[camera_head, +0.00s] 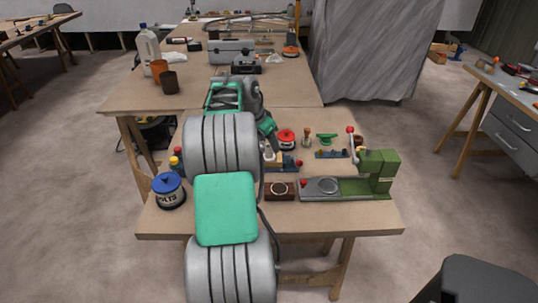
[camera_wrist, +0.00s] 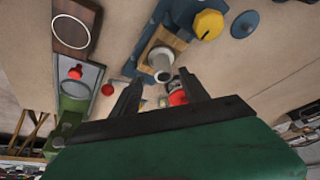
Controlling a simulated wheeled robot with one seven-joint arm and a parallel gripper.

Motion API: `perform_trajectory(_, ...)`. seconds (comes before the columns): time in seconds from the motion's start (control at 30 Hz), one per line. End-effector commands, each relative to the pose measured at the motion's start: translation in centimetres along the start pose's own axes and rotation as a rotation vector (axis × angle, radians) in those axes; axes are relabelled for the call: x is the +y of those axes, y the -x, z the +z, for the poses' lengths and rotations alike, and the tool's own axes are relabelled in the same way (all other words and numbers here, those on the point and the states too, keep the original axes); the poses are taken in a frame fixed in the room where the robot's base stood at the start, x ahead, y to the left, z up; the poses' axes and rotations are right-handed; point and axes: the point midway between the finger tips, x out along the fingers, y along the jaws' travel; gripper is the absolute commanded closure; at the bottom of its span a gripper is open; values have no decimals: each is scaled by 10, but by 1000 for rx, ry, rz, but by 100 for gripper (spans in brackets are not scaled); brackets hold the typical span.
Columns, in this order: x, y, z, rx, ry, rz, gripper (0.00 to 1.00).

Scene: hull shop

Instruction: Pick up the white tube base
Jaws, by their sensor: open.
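The white tube base (camera_wrist: 160,60) shows in the wrist view as a pale, short tube on a wooden block (camera_wrist: 168,40) over a blue plate (camera_wrist: 146,38). In the head view the tube base (camera_head: 269,155) is a small pale shape beside my arm, partly hidden. My gripper (camera_wrist: 160,76) is open. In the wrist view its two dark fingers point toward the tube, one to each side of it in the picture. I cannot tell whether they are level with it, and no contact shows. In the head view my arm hides much of this spot.
A yellow knob (camera_wrist: 208,23) is close to the tube. A brown block with a white ring (camera_head: 279,190), a green machine (camera_head: 377,172) and a red-topped tin (camera_head: 286,139) stand to the right. A blue-lidded bolts tin (camera_head: 168,191) is at left. The bench's front strip (camera_head: 340,217) is clear.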

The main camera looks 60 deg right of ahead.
Motion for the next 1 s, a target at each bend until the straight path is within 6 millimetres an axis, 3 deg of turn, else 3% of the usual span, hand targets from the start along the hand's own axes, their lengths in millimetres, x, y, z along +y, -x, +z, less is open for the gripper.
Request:
perform_trajectory(0.23, -4, -41, 3, -1, 1, 1, 47)
perform_trajectory(0.47, -5, -44, 3, 0, 2, -2, 48)
perform_trajectory(1.0, -5, -43, 3, -1, 3, -2, 92)
